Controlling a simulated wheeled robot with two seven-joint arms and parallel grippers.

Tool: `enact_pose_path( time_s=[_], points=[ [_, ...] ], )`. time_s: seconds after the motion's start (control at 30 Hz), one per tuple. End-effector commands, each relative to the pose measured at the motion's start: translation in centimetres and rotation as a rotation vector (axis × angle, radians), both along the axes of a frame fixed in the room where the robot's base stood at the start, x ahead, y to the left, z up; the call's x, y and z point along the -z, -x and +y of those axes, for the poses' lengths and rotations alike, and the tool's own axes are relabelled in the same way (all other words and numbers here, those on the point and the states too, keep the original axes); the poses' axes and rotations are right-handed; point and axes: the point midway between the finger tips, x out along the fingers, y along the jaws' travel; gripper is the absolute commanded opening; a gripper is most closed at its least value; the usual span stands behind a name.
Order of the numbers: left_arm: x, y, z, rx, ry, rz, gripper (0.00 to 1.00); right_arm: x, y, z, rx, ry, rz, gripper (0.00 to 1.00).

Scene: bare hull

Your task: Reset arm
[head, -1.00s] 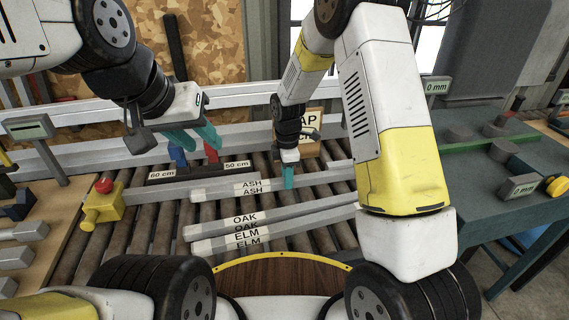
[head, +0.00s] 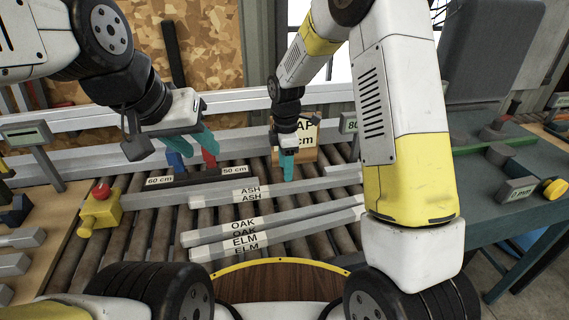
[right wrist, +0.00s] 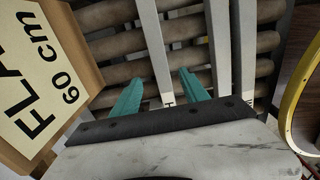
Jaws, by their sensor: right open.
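My left gripper (head: 192,144) hangs at the upper left in the head view, above the red and blue pieces by the 60 cm and 50 cm labels. Its teal fingers are apart and I see nothing held. My right gripper (head: 287,166) points down over the rollers, beyond the ASH bar (head: 290,188). In the right wrist view its teal fingers (right wrist: 158,92) are wide apart and empty. A grey bar (right wrist: 150,40) passes below, seen between them.
Pale OAK (head: 290,220) and ELM (head: 300,232) bars lie on the roller conveyor (head: 145,225). A labelled box (head: 308,138) stands close behind my right gripper; it fills the left of the right wrist view (right wrist: 40,80). A yellow block with a red button (head: 100,208) is at left.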

Motion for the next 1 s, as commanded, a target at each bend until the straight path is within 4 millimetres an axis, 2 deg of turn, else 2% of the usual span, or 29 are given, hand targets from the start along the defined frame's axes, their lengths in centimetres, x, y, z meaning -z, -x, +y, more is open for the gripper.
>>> enact_pose_path(
  time_s=[0.13,0.47,0.57,0.67,0.8,1.0],
  points=[
    [0.0,0.0,0.0,0.000,0.000,0.000,0.36,-1.3,0.0,-0.1,0.002,0.000,-0.001,0.52],
    [0.0,0.0,0.0,0.000,0.000,0.000,0.36,-2.0,0.1,-0.3,0.023,-0.005,-0.007,0.52],
    [0.0,0.0,0.0,0.000,0.000,0.000,0.36,-4.0,0.6,-1.1,0.097,-0.020,-0.030,0.52],
    [0.0,0.0,0.0,0.000,0.000,0.000,0.36,-7.1,1.8,-2.4,0.232,-0.053,-0.064,0.52],
    [0.0,0.0,0.0,0.000,0.000,0.000,0.36,-11.8,4.4,-4.7,0.467,-0.115,-0.117,0.52],
    [0.0,0.0,0.0,0.000,0.000,0.000,0.36,-17.0,9.0,-7.6,0.796,-0.219,-0.174,0.52]
  ],
)
